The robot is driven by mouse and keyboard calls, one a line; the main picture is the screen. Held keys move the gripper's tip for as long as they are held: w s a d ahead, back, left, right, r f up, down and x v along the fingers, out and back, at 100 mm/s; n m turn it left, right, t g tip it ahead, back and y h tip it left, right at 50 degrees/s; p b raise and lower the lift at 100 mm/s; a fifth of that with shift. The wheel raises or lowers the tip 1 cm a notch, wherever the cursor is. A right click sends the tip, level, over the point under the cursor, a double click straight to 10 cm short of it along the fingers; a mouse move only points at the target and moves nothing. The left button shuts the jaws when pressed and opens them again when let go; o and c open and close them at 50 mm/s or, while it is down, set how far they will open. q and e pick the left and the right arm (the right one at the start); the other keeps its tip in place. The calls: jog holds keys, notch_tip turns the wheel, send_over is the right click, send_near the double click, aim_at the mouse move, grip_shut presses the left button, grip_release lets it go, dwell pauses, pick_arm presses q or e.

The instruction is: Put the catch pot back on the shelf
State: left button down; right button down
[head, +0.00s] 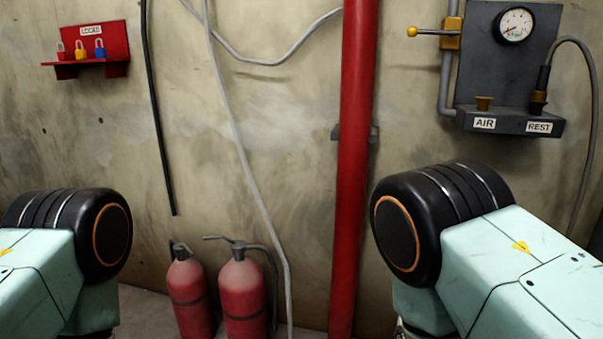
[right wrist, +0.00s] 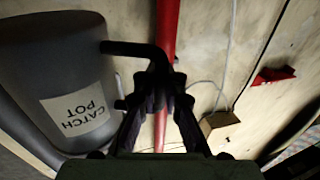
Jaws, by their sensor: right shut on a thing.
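The catch pot (right wrist: 60,75) is a dark grey, rounded container with a white label reading CATCH POT, at the left of the right wrist view. The label appears upside down there. A dark bent handle sticks out from its side. My right gripper (right wrist: 158,80) is shut on this handle, with the pot beside the fingers. What is under the pot is not clear. The head view shows neither the pot nor the right gripper, only the upper parts of my arms. My left gripper is in no view. I cannot identify the pot's shelf.
A red vertical pipe (head: 355,150) runs down the wall. Two red extinguishers (head: 243,295) stand at its left. A grey panel (head: 510,65) with a gauge and a ledge marked AIR and REST hangs right. A red lock rack (head: 92,45) hangs left.

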notch_tip(320, 180, up, 9)
jog(key=p, duration=0.7)
jog(key=shift+p, duration=0.35)
jog(key=shift+d, duration=0.1)
dwell(0.4)
